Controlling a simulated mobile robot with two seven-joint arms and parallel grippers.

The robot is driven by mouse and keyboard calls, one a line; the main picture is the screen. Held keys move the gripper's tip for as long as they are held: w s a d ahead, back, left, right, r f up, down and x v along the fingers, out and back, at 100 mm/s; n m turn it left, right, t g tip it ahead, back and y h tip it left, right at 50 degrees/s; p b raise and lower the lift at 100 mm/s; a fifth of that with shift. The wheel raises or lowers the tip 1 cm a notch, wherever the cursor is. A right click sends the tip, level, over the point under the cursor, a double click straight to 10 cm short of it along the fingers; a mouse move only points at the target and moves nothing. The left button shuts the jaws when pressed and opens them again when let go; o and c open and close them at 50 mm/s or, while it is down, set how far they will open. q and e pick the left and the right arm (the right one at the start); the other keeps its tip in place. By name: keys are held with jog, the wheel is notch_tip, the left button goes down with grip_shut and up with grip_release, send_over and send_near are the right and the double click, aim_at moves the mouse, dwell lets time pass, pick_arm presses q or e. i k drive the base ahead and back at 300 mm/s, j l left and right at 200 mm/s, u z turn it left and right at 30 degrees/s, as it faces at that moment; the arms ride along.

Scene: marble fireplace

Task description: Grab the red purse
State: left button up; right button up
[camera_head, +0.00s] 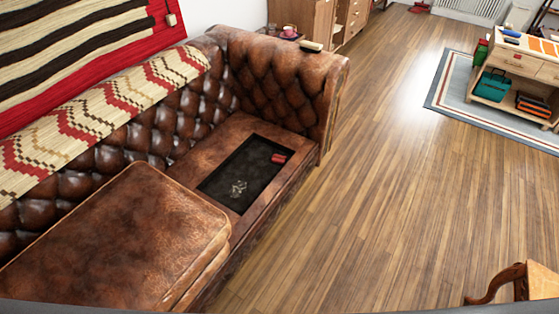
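A small red item (278,158), which looks like the red purse, lies at the far right end of a dark recess (243,174) in the seat of the brown leather sofa (330,100). It is too small to make out any detail. A small pale cluster of bits lies in the same recess, nearer to me. Neither of my grippers is in view.
A loose seat cushion (125,240) lies on the sofa's near part. The wooden floor (370,190) to the right of the sofa is clear. A wooden bench (520,65) with tools and boxes stands on a rug (455,95) at upper right. A wooden chair (520,280) is at lower right.

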aim_at(277, 159)
jog(key=i+l, duration=0.35)
jog(key=i, duration=0.3)
jog(key=i+l+u, duration=0.15)
jog(key=i+l, duration=0.25)
jog(key=i, duration=0.3)
jog(key=i+l, duration=0.45)
jog(key=i, duration=0.2)
jog(key=i+l+u, duration=0.1)
jog(key=i+l, duration=0.35)
jog(key=i, duration=0.2)
